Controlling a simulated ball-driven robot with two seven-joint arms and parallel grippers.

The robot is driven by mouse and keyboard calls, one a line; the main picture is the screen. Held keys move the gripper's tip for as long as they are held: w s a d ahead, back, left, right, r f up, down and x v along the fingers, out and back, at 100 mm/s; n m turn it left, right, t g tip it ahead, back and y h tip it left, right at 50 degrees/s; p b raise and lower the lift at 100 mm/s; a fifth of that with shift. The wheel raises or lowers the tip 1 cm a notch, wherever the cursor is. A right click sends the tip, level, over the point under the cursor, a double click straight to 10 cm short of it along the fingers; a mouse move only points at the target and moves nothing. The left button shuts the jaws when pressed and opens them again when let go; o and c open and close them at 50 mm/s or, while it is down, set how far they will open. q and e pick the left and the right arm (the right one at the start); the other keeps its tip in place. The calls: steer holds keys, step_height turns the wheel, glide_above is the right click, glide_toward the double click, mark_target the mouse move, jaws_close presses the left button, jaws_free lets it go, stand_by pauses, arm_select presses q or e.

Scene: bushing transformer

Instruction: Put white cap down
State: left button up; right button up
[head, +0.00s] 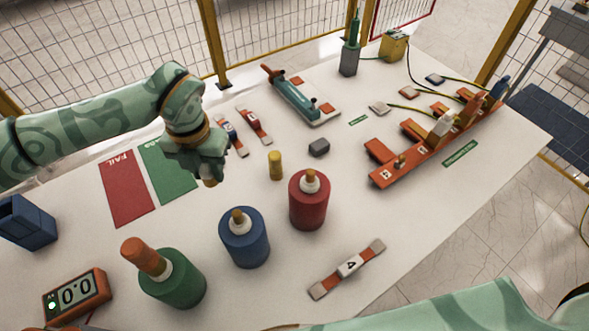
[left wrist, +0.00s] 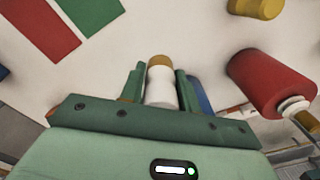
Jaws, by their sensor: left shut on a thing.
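The white cap (left wrist: 161,90) is a small white cylinder with a tan-gold end, held between the two fingers of my left gripper (left wrist: 161,84) in the left wrist view. In the head view my left gripper (head: 208,178) is over the left-middle of the white table, just right of the green mat. Only the lower end of the cap (head: 209,182) shows there, below the fingers. It appears to be above the tabletop, but its exact height is unclear. My right gripper is out of view; only part of my right arm shows at the bottom right.
A blue cylinder (head: 244,245), red cylinder (head: 309,205) and green cylinder (head: 178,285) stand in front. A yellow cylinder (head: 275,166) stands to the right. The red FAIL mat (head: 125,190) and green mat (head: 167,172) lie left. Bare table lies between gripper and blue cylinder.

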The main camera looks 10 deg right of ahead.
arm_select(q)
steer(key=shift+d+f+n, duration=0.1)
steer(key=shift+d+n, duration=0.1)
steer(key=shift+n, duration=0.3)
step_height(320, 180, down, 10)
steer(key=shift+b, duration=0.55)
steer(key=o, duration=1)
steer(key=shift+f, duration=0.15)
step_height(320, 180, up, 12)
steer(key=shift+r+p, duration=0.2)
steer(key=shift+p, duration=0.4)
